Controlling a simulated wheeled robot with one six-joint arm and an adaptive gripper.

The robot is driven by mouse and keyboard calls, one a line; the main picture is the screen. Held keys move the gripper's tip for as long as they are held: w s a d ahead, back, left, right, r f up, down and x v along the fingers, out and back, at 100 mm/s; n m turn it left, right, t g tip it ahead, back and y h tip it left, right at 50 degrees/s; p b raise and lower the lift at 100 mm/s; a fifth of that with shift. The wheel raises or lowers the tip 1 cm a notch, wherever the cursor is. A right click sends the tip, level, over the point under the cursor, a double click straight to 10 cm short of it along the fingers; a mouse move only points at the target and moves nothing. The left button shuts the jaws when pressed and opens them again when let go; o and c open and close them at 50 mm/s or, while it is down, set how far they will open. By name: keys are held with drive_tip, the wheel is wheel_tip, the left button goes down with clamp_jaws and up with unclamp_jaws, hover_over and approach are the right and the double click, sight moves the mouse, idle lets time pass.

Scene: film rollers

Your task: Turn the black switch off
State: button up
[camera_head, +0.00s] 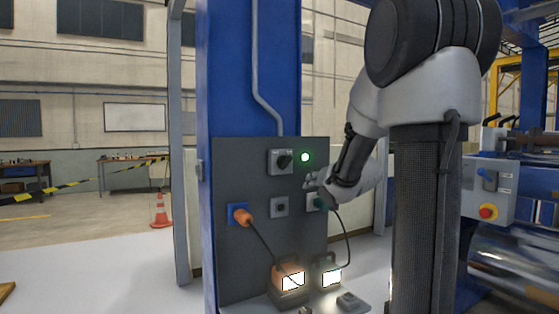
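The black switch (285,162) is a rotary knob on a light grey box, mounted high on a dark grey panel (256,265). A round green light (305,157) glows just right of it. My gripper (309,183) is in front of the panel, a little below and right of the switch and apart from it in the picture. Its fingers are small and dark, and I cannot tell whether they are open or shut. The knob's exact angle is too small to read.
An orange plug (243,216) and a green plug (321,204) sit in the panel, with cables running to an orange lamp (289,282) and a green lamp (329,273), both lit. A small grey box (279,207) is below the switch. A control box with a red button (488,212) is at right.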

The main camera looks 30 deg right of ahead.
sight(291, 160)
drive_tip(key=w+a+r+m+t+y, duration=0.1)
drive_tip(key=w+a+r+t+y, duration=0.2)
drive_tip(key=r, duration=0.5)
drive_tip(key=shift+t, duration=0.3)
drive_tip(key=w, duration=0.2)
drive_tip(key=w+a, duration=0.1)
drive_tip(key=w, duration=0.3)
drive_tip(key=shift+w+a+f, duration=0.25)
drive_tip(key=shift+w, duration=0.1)
clamp_jaws()
